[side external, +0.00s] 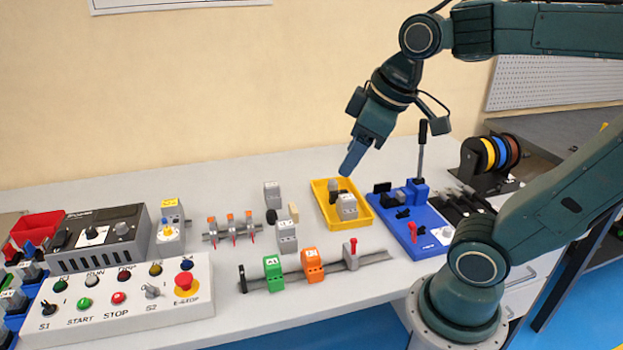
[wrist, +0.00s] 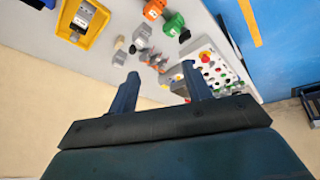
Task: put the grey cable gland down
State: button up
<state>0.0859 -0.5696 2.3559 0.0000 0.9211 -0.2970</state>
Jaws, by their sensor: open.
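My gripper (side external: 350,166) is above and behind the yellow tray (side external: 363,218), with nothing held. In the wrist view its two fingers (wrist: 160,72) stand wide apart with nothing between them. A small dark grey upright piece (side external: 333,186), which looks like the cable gland, stands in the tray's back left part, next to a grey block (side external: 347,208). In the wrist view the yellow tray (wrist: 94,38) is at the top left, with the grey block (wrist: 86,14) and a small dark piece (wrist: 74,37) inside. The gland's details are too small to tell.
A blue bender (side external: 420,228) with an upright lever stands right of the tray. Left of it are grey blocks (side external: 287,236), a rail with green and orange blocks (side external: 312,265), and a control panel (side external: 118,298). The table behind the tray is clear.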

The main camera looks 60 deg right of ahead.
jog(key=s, duration=0.1)
jog(key=s+a+f+m, duration=0.1)
jog(key=s, duration=0.1)
jog(key=s+a+f+m, duration=0.1)
jog(key=shift+s+t, duration=0.2)
jog(key=shift+t, duration=0.1)
